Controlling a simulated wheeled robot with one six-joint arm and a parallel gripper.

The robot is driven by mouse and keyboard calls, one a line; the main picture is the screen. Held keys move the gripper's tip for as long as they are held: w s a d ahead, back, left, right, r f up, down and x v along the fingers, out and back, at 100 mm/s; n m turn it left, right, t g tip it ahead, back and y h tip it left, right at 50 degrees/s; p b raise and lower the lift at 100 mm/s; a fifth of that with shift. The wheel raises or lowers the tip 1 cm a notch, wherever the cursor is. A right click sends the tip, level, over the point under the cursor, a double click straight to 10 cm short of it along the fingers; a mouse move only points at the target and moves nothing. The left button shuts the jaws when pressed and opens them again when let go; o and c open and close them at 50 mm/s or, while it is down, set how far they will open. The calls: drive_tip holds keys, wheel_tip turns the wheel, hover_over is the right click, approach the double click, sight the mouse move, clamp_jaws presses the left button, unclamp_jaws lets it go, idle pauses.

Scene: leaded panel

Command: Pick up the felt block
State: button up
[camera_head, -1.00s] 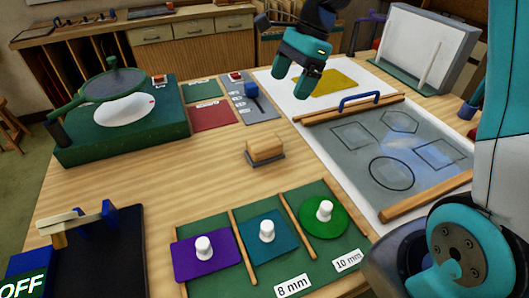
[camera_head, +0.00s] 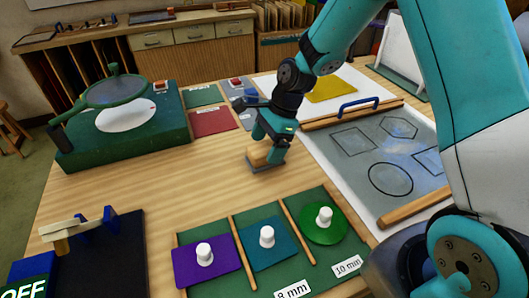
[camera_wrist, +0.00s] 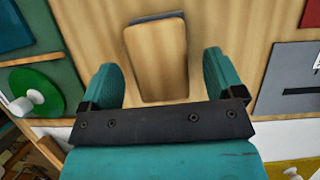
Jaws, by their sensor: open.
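The felt block (camera_head: 260,154) is a tan wooden block on a dark grey felt base, resting on the table in the middle of the head view. My gripper (camera_head: 268,147) is over it, pointing down, and hides part of it. In the wrist view the felt block (camera_wrist: 157,60) lies ahead of and between the two teal fingers of my gripper (camera_wrist: 165,80), with gaps on both sides. The fingers are open and empty. I cannot tell how far above the block the fingertips are.
The tray (camera_head: 222,235) with purple, teal and green knobbed pieces is in front. The grey panel (camera_head: 378,150) with outlined shapes and a blue handle is at right. A green stand with a magnifier (camera_head: 125,135) is at left. Bare table surrounds the block.

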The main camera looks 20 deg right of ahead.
sight(265, 147)
drive_tip(key=shift+x, duration=0.85)
drive_tip(key=c, duration=1)
drive_tip(key=shift+c, duration=0.2)
drive_tip(key=shift+r, duration=0.1)
wheel_tip(265, 147, up, 20)
